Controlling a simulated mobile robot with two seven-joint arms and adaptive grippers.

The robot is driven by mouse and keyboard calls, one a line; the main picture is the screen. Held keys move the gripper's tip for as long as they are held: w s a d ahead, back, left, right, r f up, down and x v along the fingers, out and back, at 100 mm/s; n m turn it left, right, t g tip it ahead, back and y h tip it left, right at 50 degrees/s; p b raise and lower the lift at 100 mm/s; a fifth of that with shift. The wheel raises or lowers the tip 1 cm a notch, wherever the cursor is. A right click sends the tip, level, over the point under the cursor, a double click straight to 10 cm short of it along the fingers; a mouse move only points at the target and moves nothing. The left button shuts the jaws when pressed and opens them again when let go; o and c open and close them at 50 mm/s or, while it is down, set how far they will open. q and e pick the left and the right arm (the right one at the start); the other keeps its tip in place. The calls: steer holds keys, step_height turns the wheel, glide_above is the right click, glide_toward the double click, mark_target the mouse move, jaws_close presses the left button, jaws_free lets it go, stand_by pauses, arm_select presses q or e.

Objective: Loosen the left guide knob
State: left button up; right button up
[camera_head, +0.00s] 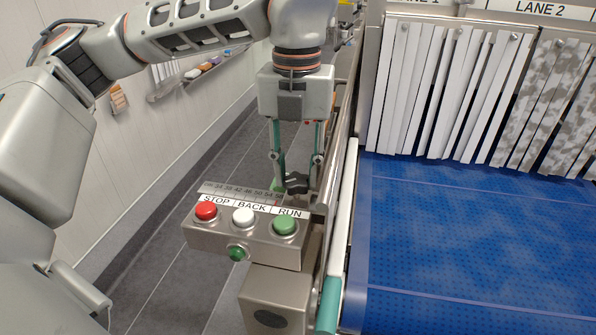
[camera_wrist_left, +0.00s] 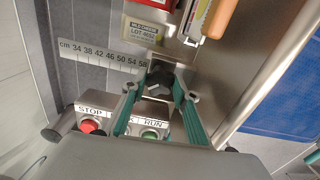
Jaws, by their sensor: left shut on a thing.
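The black lobed guide knob (camera_head: 296,184) sits at the right end of the centimetre scale (camera_head: 238,190), beside the conveyor's metal side rail. In the left wrist view the knob (camera_wrist_left: 160,75) is between the teal fingers near the 58 mark of the scale (camera_wrist_left: 100,58). My left gripper (camera_head: 297,176) points down over it from above and is shut on the knob. Its fingers (camera_wrist_left: 160,84) stand on either side of the knob, and part of the knob is hidden by them. My right gripper is in neither view.
The button box (camera_head: 232,231) with red STOP, white BACK and green RUN buttons stands just in front of the knob. The blue belt (camera_head: 470,240) and strip curtains (camera_head: 445,90) are to the right. A lot card (camera_wrist_left: 150,30) and orange handle (camera_wrist_left: 221,17) lie beyond the knob.

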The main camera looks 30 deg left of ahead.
mark_target(295, 178)
arm_select(q)
steer(key=n, duration=0.4)
steer(key=shift+a+n+b, duration=0.1)
steer(key=shift+n+b, duration=0.2)
steer(key=shift+b, duration=0.05)
steer(key=shift+s+n, duration=0.1)
steer(key=shift+n, duration=1.6)
steer(key=shift+n, duration=0.3)
steer(key=o, duration=1.1)
steer(key=shift+r, duration=0.15)
step_height(295, 178, up, 12)
steer(key=shift+f, duration=0.1)
